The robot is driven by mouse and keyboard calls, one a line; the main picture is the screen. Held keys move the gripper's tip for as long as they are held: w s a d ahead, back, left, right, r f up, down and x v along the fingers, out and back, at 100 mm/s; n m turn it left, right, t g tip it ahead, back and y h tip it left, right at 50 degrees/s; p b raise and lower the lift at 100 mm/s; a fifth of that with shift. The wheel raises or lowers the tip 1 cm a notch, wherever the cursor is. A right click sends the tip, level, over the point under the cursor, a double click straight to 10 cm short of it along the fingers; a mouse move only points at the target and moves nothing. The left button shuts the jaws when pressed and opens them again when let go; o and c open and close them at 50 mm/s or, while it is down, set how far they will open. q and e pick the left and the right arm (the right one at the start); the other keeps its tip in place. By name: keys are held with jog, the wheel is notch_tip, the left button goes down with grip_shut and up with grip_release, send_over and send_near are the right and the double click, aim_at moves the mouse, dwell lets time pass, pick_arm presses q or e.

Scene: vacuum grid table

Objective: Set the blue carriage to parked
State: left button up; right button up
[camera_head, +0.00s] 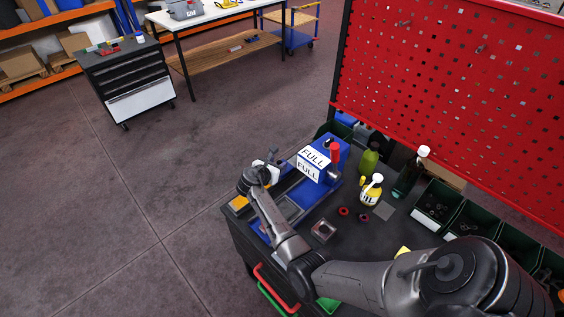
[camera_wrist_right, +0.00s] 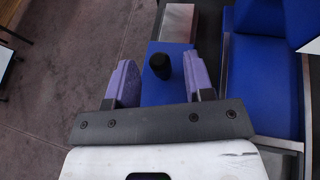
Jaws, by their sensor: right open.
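A blue fixture (camera_head: 329,171) with white FULL labels (camera_head: 312,156) and a red-topped lever (camera_head: 334,150) stands at the table's back left in the head view. Blue parts extend from it toward my right gripper (camera_head: 270,164). In the right wrist view, a blue block (camera_wrist_right: 158,91) with an upright black knob (camera_wrist_right: 160,66) lies between the two purple fingers of my right gripper (camera_wrist_right: 160,80). The fingers are apart, with gaps to the knob on both sides. I cannot tell for sure which blue part is the carriage. My left gripper is out of view.
A yellow-labelled bottle (camera_head: 371,190), a green bottle (camera_head: 369,160) and a dark spray bottle (camera_head: 409,175) stand right of the fixture. Green bins (camera_head: 434,205) line the right under a red pegboard (camera_head: 450,90). Open floor (camera_head: 130,200) lies left.

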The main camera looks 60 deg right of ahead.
aim_at(281, 161)
jog(key=shift+b+x, duration=0.3)
jog(key=shift+x, duration=1.95)
jog(key=shift+c, duration=0.5)
jog(key=c, duration=0.7)
grip_shut()
jog(key=d, duration=0.2)
jog(key=s+d+p, duration=0.1)
jog(key=d, duration=0.2)
jog(key=s+d, duration=0.1)
jog(key=d, duration=0.2)
jog(key=shift+s, duration=0.15)
